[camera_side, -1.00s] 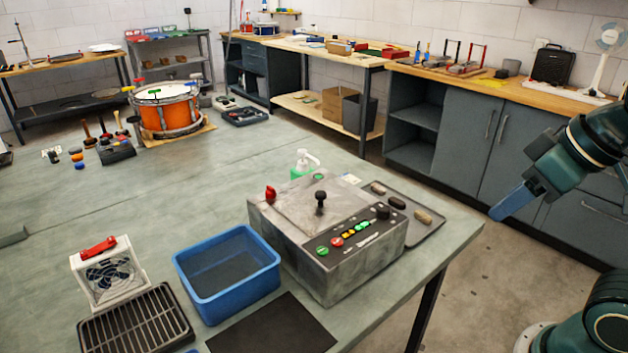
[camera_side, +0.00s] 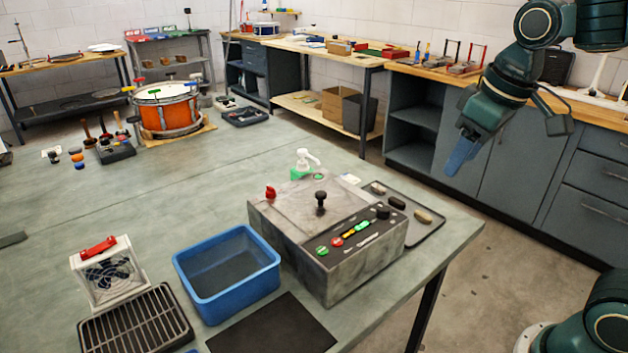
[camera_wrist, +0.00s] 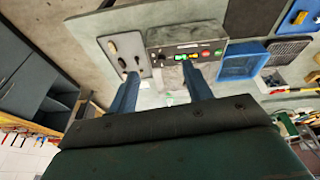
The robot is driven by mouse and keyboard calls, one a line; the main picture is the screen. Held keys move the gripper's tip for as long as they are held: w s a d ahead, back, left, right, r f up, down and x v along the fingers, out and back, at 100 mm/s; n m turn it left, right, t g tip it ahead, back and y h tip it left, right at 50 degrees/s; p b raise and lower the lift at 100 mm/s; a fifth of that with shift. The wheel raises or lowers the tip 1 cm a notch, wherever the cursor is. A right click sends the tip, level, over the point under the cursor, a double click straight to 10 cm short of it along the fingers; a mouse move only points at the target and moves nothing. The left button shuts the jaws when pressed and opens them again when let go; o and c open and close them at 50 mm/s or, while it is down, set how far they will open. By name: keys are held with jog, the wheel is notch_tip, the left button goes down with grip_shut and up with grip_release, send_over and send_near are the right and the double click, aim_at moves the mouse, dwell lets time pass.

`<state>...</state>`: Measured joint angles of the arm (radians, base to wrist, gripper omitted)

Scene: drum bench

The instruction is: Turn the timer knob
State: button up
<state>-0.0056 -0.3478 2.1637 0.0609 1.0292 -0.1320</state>
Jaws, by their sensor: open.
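The grey metal machine (camera_side: 290,232) stands near the table's right corner. Its dark sloped front panel carries green, red and yellow buttons and, at the right end, a round black knob (camera_side: 383,212), which looks like the timer knob. In the wrist view the panel (camera_wrist: 190,50) shows upside down between and beyond my blue fingers; the knob is small and dark there. My gripper (camera_side: 460,158) hangs in the air up and to the right of the machine, clear of the table. In the wrist view my gripper (camera_wrist: 160,74) is open, with nothing between its fingers.
A black stick knob (camera_side: 320,200) and a red knob (camera_side: 270,193) stand on the machine's top. A dark tray (camera_side: 430,218) with several small pieces lies behind it. A white-topped pump bottle (camera_side: 305,162) is close by. A blue bin (camera_side: 228,272) stands to the left.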

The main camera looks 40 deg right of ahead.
jog(key=w+g, duration=0.1)
jog(key=w, duration=0.6)
jog(key=n+g, duration=0.1)
jog(key=g, duration=0.1)
send_over(383, 207)
jog(key=shift+s+a+f, duration=0.1)
jog(key=shift+a+f, duration=0.15)
jog(key=shift+f, duration=0.8)
jog(key=shift+a+f, duration=0.2)
jog(key=shift+f, duration=0.85)
jog(key=shift+f, duration=0.15)
jog(key=shift+d+f, duration=0.2)
jog(key=shift+f, duration=3.2)
jog(key=shift+d+f, duration=0.15)
jog(key=shift+f, duration=3.2)
jog(key=c, duration=1)
